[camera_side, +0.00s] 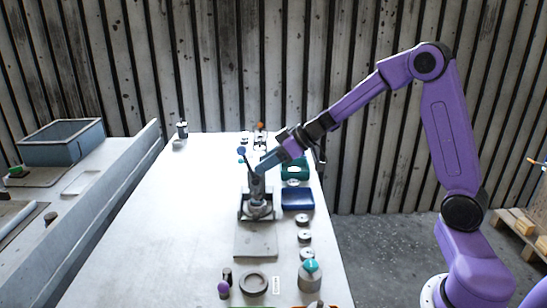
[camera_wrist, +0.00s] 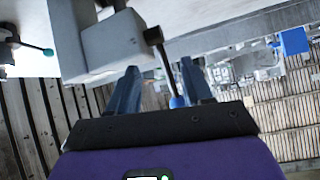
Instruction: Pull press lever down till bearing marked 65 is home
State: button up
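The press (camera_side: 257,208) stands mid-bench, and a round part sits low in it. Its lever is a dark rod with a blue ball knob (camera_side: 241,150), raised up and to the left in the side view. In the wrist view the lever (camera_wrist: 163,62) and its blue knob (camera_wrist: 177,101) lie between my blue fingers, closer to the right one. My gripper (camera_side: 262,164) is beside the press top, and its fingers (camera_wrist: 160,78) stand apart with a gap to the left of the rod. I cannot read a 65 on any bearing; the fit inside the press is hidden.
A grey plate (camera_side: 256,242) lies before the press. A larger ring (camera_side: 253,284) and small parts sit at the front.

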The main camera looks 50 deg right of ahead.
jog(key=v, duration=1.7)
jog(key=shift+d, duration=0.25)
jog(key=shift+s+a, duration=0.1)
jog(key=shift+s, duration=0.05)
